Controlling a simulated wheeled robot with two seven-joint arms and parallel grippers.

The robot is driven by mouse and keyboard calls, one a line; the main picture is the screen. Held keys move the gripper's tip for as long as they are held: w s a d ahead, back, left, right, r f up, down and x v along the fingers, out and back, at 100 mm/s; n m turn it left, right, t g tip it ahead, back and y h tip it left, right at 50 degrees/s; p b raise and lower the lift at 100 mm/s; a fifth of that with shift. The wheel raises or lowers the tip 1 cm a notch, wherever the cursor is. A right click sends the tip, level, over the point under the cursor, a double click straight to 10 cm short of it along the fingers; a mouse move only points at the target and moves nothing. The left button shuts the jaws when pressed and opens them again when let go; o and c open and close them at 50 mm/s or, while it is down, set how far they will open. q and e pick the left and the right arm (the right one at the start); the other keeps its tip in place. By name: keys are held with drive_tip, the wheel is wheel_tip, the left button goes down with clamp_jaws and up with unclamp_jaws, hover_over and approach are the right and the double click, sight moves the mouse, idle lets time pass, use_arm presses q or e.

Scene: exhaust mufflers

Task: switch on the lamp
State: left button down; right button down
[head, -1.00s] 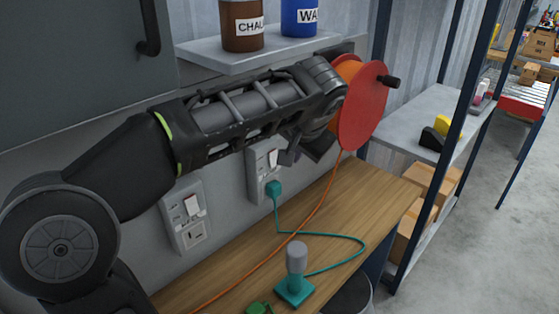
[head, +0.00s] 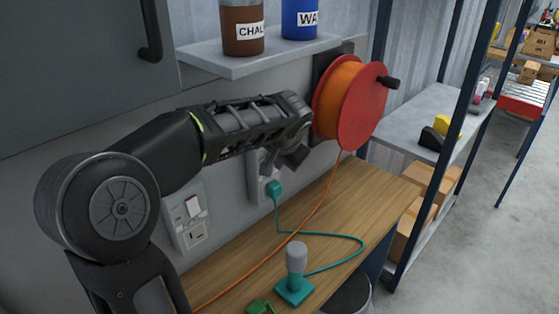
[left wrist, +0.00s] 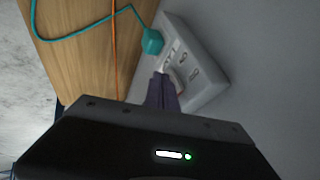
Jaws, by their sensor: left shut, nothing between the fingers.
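A small lamp (head: 295,270) with a teal base and grey head stands on the wooden bench and looks unlit. Its teal cord runs to a teal plug (head: 275,189) in the right wall socket (head: 255,180); the plug also shows in the left wrist view (left wrist: 152,41). My left gripper (head: 280,162) is shut and empty in front of this socket's upper part, hiding most of it. In the left wrist view its fingertips (left wrist: 162,77) are close to the socket plate (left wrist: 205,82) by a pale rocker switch (left wrist: 178,82); contact cannot be told. My right gripper is out of view.
A second socket (head: 196,237) with a red-marked switch is on the wall at left. An orange cable reel (head: 362,105) hangs right of my gripper, its cable crossing the bench (head: 345,215). A shelf (head: 250,62) with two tins is above.

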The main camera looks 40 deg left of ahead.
use_arm(q)
drive_tip(key=shift+a+f+b, duration=0.25)
drive_tip(key=shift+b, duration=0.25)
drive_tip(key=shift+r, duration=0.15)
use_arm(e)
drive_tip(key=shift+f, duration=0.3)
use_arm(q)
drive_tip(key=shift+r+p, duration=0.15)
drive_tip(key=shift+p, duration=0.15)
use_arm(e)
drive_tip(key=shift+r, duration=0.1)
use_arm(q)
drive_tip(key=shift+r+p, duration=0.4)
drive_tip(key=shift+r, duration=0.3)
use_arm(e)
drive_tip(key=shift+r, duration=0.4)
use_arm(q)
drive_tip(key=shift+d, duration=0.1)
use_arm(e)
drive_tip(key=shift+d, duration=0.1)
